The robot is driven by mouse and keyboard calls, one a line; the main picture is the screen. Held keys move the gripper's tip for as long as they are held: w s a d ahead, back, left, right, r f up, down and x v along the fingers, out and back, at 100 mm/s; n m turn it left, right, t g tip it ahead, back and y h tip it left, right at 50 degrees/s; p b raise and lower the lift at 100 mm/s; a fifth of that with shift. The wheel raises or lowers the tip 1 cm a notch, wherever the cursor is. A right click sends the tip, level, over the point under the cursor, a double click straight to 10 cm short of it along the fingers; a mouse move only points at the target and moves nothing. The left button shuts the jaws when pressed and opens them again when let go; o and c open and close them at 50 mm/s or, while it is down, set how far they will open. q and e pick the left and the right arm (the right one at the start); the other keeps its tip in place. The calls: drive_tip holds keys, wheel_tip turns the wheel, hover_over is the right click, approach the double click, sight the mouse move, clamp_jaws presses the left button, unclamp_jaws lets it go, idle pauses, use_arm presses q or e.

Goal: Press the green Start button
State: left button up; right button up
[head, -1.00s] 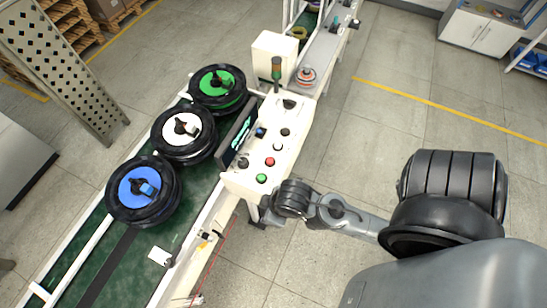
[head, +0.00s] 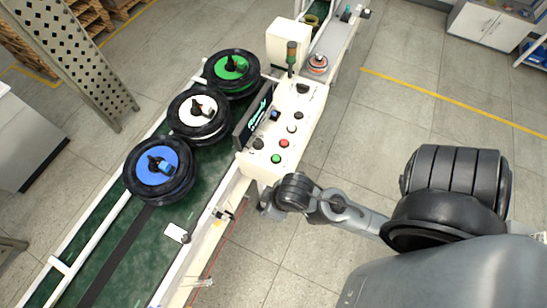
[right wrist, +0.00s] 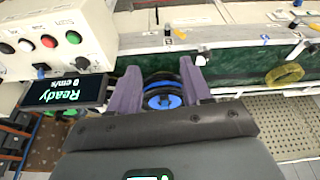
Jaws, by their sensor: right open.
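The green button (head: 276,159) sits at the near end of the white control panel (head: 262,166), beside a red button (head: 284,143). My left gripper is not in view.
A screen reading "Ready" and 0 cm/s (right wrist: 66,92) stands by the panel. Wheels with blue (head: 158,165), white (head: 197,108) and green (head: 231,66) centres lie on the green conveyor (head: 130,240). Open floor lies right of the panel.

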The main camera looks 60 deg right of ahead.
drive_tip(key=shift+d, duration=0.45)
